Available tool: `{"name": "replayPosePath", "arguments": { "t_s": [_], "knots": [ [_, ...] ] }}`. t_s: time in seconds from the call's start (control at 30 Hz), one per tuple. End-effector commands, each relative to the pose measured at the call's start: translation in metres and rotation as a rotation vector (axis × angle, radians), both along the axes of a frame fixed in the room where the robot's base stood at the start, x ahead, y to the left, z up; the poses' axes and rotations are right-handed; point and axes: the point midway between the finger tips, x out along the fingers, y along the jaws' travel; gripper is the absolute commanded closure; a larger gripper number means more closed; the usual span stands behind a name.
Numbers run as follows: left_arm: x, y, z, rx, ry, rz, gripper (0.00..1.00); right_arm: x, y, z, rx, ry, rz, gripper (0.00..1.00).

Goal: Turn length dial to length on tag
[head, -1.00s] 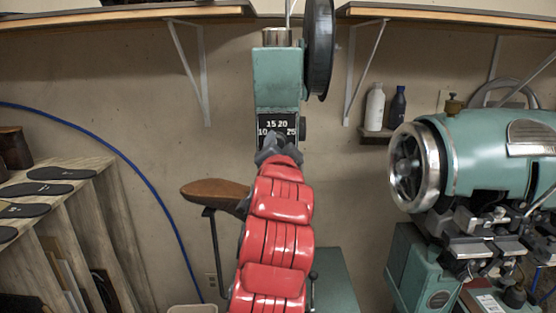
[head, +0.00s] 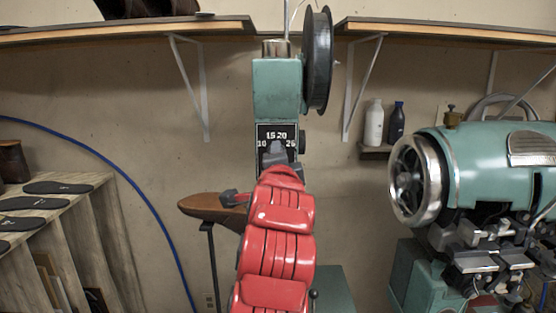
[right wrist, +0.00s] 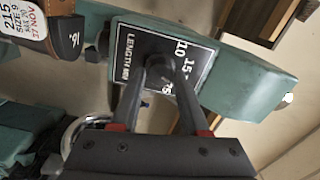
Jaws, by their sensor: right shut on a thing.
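The black dial plate (head: 263,133) is on the front of a green machine column, with white numbers 10, 15, 20 and 25 around its top. In the right wrist view, the plate (right wrist: 128,58) also reads "LENGTH". My right gripper (head: 278,150), on the red arm, is at the plate. In the wrist view, the gripper (right wrist: 168,66) is shut on the dark dial knob (right wrist: 157,46). The knob is mostly hidden; its pointer setting cannot be read. My left gripper is not visible.
A black spool wheel (head: 318,60) is beside the column top. A brown shoe form on a stand (head: 212,207) is left of my arm. A larger green machine (head: 480,165) stands at right. A rack with dark soles (head: 60,187) is at left.

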Motion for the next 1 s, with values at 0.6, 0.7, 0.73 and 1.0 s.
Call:
{"name": "replayPosePath", "arguments": {
  "t_s": [0.6,0.7,0.73,1.0],
  "knots": [
    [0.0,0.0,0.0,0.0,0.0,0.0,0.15,0.0,0.0,0.0,0.001,0.001,-0.001,0.26],
    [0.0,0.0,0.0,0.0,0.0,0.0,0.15,0.0,0.0,0.0,0.001,0.0,0.0,0.26],
    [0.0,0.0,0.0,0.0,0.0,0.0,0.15,0.0,0.0,0.0,0.001,0.0,0.0,0.26],
    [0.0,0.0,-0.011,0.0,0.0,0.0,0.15,-0.02,0.002,-0.002,0.002,-0.005,0.003,0.26]
  ]
}}
